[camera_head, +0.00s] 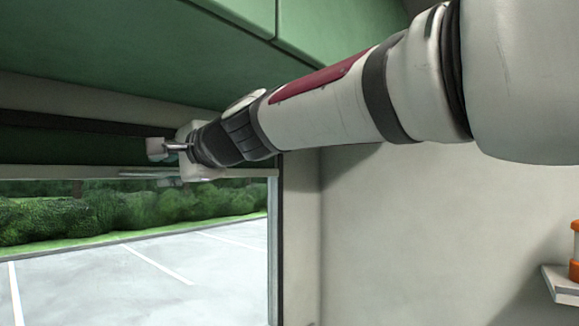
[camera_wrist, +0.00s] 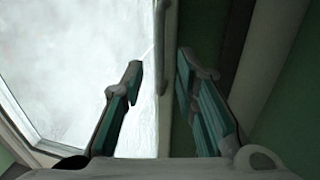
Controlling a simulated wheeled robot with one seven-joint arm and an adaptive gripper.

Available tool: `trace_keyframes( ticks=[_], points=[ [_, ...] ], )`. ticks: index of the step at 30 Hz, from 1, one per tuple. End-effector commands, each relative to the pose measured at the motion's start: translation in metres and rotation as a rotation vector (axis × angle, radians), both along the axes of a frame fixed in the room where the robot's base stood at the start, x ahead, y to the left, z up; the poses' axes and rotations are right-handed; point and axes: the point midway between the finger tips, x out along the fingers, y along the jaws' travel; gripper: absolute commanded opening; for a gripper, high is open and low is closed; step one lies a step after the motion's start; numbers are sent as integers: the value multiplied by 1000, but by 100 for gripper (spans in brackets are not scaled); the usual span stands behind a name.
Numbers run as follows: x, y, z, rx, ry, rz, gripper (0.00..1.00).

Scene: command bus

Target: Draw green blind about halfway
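The green blind (camera_head: 70,152) is a dark green band at the top of the window, gathered high, with a pale bar (camera_head: 60,172) along its lower edge. Below the bar the window is uncovered. My gripper (camera_head: 158,165) is at the bar, near the right part of the window. In the wrist view my gripper (camera_wrist: 160,65) has its two teal-padded fingers apart. The pale bar (camera_wrist: 166,45) runs between them, closer to the right fingertip. Dark green, likely the blind (camera_wrist: 190,25), shows beyond the right finger. I cannot tell whether either finger touches the bar.
Green overhead cabinets (camera_head: 185,50) hang above the window and close over my arm. The window (camera_head: 150,262) looks onto a parking lot and hedge. A bare pale wall (camera_head: 400,230) is to the right. A small shelf (camera_head: 562,285) with an orange-capped container (camera_head: 575,250) is at far right.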

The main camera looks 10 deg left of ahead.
Motion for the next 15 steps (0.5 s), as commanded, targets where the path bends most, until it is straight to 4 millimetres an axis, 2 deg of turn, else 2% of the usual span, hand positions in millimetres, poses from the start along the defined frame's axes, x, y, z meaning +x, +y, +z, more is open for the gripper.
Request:
trace_keyframes(
  ticks=[6, 15],
  points=[
    [12, 26, -5, 0, 2, 1, 28],
    [20, 37, -9, 0, -2, -1, 28]
  ],
)
